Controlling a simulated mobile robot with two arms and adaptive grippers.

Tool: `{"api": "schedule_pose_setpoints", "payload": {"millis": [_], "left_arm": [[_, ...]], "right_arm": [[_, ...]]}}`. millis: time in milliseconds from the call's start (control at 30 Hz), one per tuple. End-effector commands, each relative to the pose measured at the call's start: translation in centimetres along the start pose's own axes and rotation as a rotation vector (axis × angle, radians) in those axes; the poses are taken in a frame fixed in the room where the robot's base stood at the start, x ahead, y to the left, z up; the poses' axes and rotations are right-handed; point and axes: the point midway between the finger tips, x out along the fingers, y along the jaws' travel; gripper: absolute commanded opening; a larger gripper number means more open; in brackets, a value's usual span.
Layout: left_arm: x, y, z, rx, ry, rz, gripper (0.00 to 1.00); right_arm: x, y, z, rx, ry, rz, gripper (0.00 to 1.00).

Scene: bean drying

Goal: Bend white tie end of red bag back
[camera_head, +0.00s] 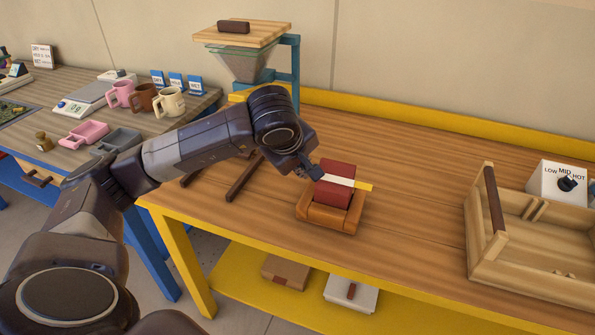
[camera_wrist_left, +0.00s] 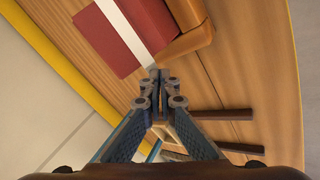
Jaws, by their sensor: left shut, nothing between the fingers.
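The red bag (camera_head: 334,190) stands upright in a brown holder (camera_head: 330,215) on the wooden table. A white tie (camera_head: 341,181) lies across the bag, with a yellow piece (camera_head: 363,186) at its right end. In the left wrist view the red bag (camera_wrist_left: 110,35) and white tie (camera_wrist_left: 127,35) show at the top. My left gripper (camera_head: 318,173) is at the tie's left end, beside the bag. Its fingertips (camera_wrist_left: 159,76) are shut and empty, right by the white end; I cannot tell whether they touch it.
Dark bars (camera_head: 244,177) lie on the table left of the holder. A wooden tray (camera_head: 535,262) and a white dial box (camera_head: 560,182) stand at the right. A funnel stand (camera_head: 243,62) is behind my arm. The table between holder and tray is clear.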

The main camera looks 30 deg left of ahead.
Motion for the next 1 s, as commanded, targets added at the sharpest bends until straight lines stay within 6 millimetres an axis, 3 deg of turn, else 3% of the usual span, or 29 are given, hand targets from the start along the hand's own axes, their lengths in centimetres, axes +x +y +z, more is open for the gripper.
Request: {"api": "schedule_pose_setpoints", "payload": {"millis": [1000], "left_arm": [[1.2, 0.0, 0.0, 0.000, 0.000, 0.001, 0.00]], "right_arm": [[1.0, 0.0, 0.1, 0.000, 0.000, 0.000, 0.40]]}}
